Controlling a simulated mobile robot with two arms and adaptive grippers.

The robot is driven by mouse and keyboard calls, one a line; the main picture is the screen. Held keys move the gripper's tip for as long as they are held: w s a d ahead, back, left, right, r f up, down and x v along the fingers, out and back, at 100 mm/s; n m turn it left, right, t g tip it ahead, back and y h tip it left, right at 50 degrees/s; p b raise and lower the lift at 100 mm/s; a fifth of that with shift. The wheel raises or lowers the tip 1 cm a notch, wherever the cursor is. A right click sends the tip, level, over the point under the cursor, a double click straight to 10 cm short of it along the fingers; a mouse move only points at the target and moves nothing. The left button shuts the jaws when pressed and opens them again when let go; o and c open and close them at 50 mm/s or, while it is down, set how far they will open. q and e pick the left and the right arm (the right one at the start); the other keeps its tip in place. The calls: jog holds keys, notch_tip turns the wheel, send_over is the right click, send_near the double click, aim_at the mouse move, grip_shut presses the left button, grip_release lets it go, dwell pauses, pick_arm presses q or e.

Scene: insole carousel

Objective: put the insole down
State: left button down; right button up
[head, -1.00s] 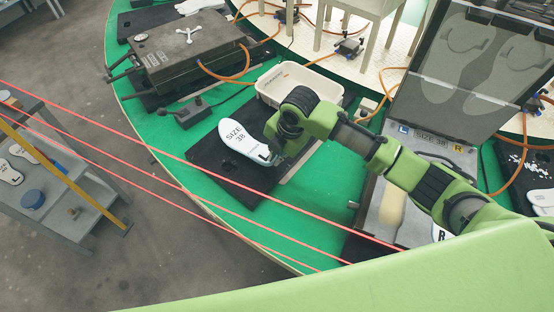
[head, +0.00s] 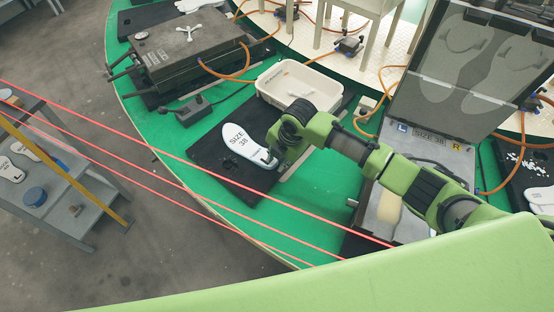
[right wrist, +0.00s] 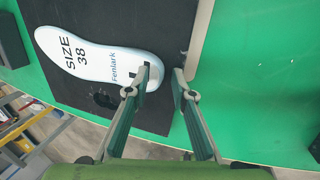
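The white insole (head: 243,143), printed "SIZE 38", lies flat on a black mat (head: 208,166) on the green carousel. It also shows in the right wrist view (right wrist: 95,50), where "Fenlark" can be read near its heel. My right gripper (head: 270,160) is at the heel end of the insole. In the right wrist view its fingertips (right wrist: 160,77) stand apart with a clear gap. One finger overlaps the heel edge, and the other is over the mat's edge, off the insole. My left gripper is not in view.
A cream bin (head: 300,84) stands behind the mat. An open mould (head: 430,142) marked "SIZE 38" is at the right. A closed metal mould (head: 185,45) is at the back left. A grey cart (head: 70,205) stands left, beyond red lines. Green surface is free in front of the mat.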

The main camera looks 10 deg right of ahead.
jog(key=shift+r, duration=0.1)
jog(key=v, duration=1.2)
jog(key=shift+b, duration=0.45)
